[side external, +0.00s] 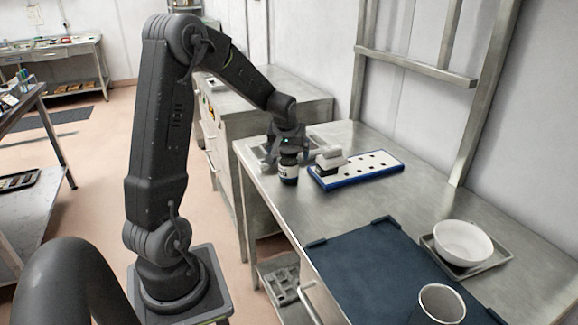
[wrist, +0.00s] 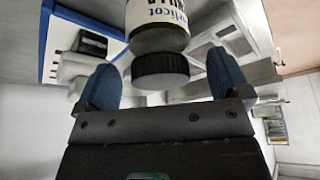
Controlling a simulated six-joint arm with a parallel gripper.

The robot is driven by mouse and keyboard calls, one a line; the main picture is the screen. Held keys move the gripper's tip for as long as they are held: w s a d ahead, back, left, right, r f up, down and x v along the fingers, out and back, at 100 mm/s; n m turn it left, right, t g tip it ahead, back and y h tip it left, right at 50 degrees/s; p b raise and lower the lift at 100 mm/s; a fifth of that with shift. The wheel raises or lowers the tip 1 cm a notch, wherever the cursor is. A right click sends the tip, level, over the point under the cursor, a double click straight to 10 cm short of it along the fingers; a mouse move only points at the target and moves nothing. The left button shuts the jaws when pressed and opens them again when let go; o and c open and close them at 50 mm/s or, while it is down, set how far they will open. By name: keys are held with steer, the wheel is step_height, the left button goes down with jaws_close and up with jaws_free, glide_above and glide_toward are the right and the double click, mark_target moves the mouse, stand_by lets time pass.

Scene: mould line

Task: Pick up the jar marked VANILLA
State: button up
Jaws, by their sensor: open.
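A jar (side external: 288,172) with a black lid and a pale label stands upright on the steel table, directly below my gripper (side external: 287,152). In the wrist view the jar (wrist: 157,38) shows its black ridged lid towards the camera. Blue letters reading "rlicot" show on its label; the larger dark word beside them is cut by the picture's top edge and may end in "LLA". My gripper (wrist: 166,80) is open, with one blue finger on each side of the lid and a visible gap to both.
A blue-edged tray (side external: 375,175) with a white, dark-holed top and a pale block (side external: 330,159) on it lies close right of the jar. A dark blue mat (side external: 385,265), a white bowl (side external: 462,243) and a metal cup (side external: 440,303) are nearer the camera.

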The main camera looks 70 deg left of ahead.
steer(key=shift+x, duration=1.15)
steer(key=c, duration=1.2)
